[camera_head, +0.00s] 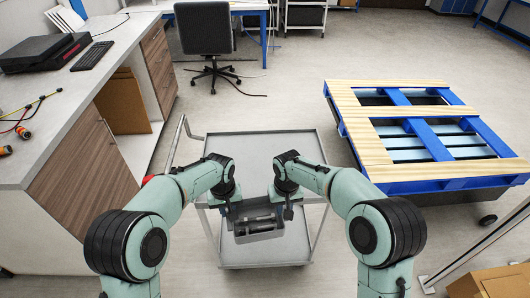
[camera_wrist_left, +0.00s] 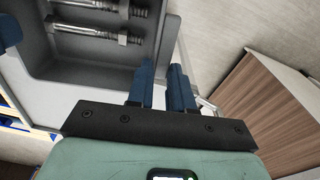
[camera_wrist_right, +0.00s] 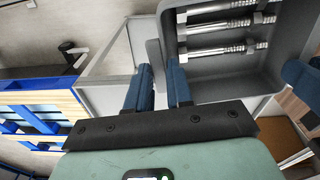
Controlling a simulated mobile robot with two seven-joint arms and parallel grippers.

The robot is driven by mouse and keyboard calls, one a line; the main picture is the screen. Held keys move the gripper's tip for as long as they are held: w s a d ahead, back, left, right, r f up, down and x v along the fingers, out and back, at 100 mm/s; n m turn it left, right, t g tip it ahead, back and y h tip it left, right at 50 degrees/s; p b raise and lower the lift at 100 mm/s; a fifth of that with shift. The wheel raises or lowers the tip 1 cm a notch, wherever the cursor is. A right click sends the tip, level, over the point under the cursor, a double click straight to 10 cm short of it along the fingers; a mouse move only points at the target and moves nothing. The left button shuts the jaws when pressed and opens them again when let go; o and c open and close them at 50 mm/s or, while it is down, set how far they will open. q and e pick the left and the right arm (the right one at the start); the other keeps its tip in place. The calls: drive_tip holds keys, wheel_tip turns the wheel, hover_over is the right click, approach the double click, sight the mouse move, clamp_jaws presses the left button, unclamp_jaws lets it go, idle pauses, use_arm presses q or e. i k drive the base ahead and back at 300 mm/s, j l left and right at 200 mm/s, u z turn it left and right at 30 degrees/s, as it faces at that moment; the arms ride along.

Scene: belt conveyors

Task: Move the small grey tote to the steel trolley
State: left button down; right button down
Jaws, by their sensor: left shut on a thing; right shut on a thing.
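The small grey tote (camera_head: 238,238) holds several steel bolts and hangs between my two grippers, at the near edge of the steel trolley (camera_head: 262,150). It also shows in the left wrist view (camera_wrist_left: 62,70) and the right wrist view (camera_wrist_right: 255,83). My left gripper (camera_head: 233,211) is shut on the tote's left wall. My right gripper (camera_head: 288,209) is shut on its right wall. The trolley's top shelf is bare where it shows; its lower shelf (camera_head: 265,252) shows beneath the tote. My forearms hide parts of the trolley's sides.
A workbench (camera_head: 75,95) with drawers stands on the left, close to the trolley. An office chair (camera_head: 205,30) is behind. The floor beyond the trolley is open.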

sight(264, 170)
drive_tip(key=i+l, duration=0.1)
drive_tip(key=i, duration=0.45)
drive_tip(key=i+l, duration=0.1)
drive_tip(key=i, duration=0.5)
